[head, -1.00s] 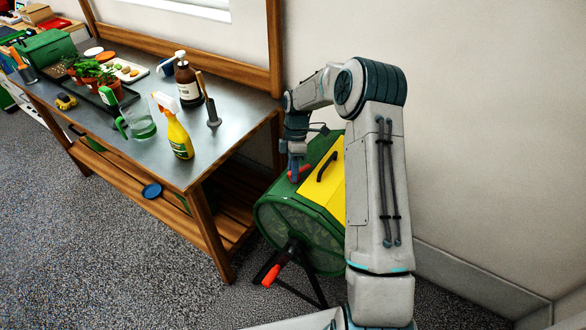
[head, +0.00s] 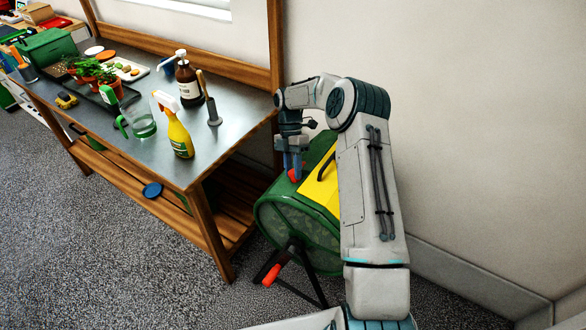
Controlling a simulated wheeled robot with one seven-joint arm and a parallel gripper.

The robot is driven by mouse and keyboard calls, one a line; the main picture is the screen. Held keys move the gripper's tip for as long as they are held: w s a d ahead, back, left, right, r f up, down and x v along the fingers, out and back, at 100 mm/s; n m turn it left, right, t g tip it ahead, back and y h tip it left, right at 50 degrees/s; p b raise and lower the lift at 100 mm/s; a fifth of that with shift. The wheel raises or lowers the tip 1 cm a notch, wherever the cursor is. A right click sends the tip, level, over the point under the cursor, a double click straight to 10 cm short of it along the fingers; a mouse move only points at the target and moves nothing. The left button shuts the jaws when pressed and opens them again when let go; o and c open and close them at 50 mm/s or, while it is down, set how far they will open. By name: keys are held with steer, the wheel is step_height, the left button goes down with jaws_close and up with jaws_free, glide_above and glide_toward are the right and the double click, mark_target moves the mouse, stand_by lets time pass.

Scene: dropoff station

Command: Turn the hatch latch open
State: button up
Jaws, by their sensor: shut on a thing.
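The hatch (head: 321,193) is a yellow panel with a black handle (head: 326,164), set in the side of a green drum (head: 297,218). The latch (head: 295,174) is a small red piece at the hatch's left edge, partly hidden by the fingers. My gripper (head: 293,171) points down and is shut on the latch. The hatch lies flush in the drum, and my arm hides its right part.
The drum stands on black legs beside a wooden workbench (head: 205,160), with a red crank grip (head: 271,274) low at its front. A yellow spray bottle (head: 178,134) and a brown pump bottle (head: 188,84) stand near the bench's right end. The wall is close behind the drum.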

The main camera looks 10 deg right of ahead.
stand_by(0.4)
steer(key=o, duration=1)
steer(key=shift+c, duration=0.2)
steer(key=shift+w+r, duration=0.1)
steer(key=a+p+v, duration=0.1)
steer(key=p+v, duration=0.2)
steer(key=v, duration=1)
steer(key=shift+w+d+r, duration=0.15)
steer(key=shift+d+r, duration=0.15)
steer(key=shift+d, duration=0.2)
